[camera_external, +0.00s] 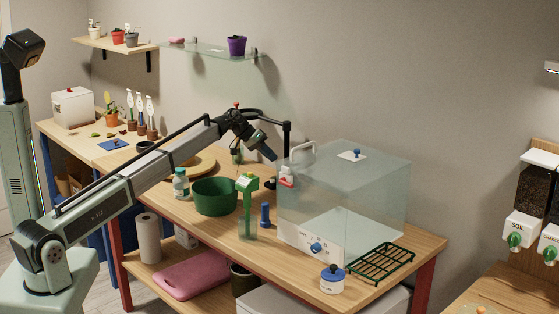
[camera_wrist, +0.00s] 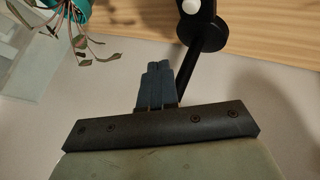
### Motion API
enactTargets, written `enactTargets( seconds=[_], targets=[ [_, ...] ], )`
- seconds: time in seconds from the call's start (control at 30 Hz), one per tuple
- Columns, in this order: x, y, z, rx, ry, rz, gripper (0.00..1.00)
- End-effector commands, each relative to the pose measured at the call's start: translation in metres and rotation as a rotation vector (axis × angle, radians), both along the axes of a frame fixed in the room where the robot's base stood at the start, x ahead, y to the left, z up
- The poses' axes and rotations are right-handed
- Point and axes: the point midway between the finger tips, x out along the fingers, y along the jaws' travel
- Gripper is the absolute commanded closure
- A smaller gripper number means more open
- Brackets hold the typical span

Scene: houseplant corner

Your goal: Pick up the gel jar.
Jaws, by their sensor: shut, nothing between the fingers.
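Two jars could be the gel jar, and no readable label settles which. One is a squat white jar with a blue lid (camera_external: 332,280) at the table's front right. The other is a clear jar with a teal cap and pale label (camera_external: 181,183), left of the green bowl. Both look upright. My gripper (camera_external: 272,156) is raised above the table near the clear box's back left corner, apart from both jars. In the wrist view, its dark fingers (camera_wrist: 157,84) are together and empty. Neither jar is evident in that view.
The large clear box (camera_external: 345,210) fills the table's right half. A green bowl (camera_external: 214,196), a green-topped bottle (camera_external: 247,210) and a blue bottle (camera_external: 265,214) stand left of it. A green rack (camera_external: 382,263) lies right of the blue-lidded jar. A black stand (camera_wrist: 203,36) is close to my fingers.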

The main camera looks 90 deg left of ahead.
Motion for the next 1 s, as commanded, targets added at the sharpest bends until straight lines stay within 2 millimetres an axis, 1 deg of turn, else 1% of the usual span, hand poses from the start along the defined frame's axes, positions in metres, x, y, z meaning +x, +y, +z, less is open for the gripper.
enactTargets(
  seconds=[0.03, 0.07, 1.0],
  targets=[
    [0.0, 0.0, 0.0, 0.0, 0.0, 0.0, 1.0],
    [0.0, 0.0, 0.0, 0.0, 0.0, 0.0, 0.97],
    [0.0, 0.0, 0.0, 0.0, 0.0, 0.0, 0.07]
  ],
)
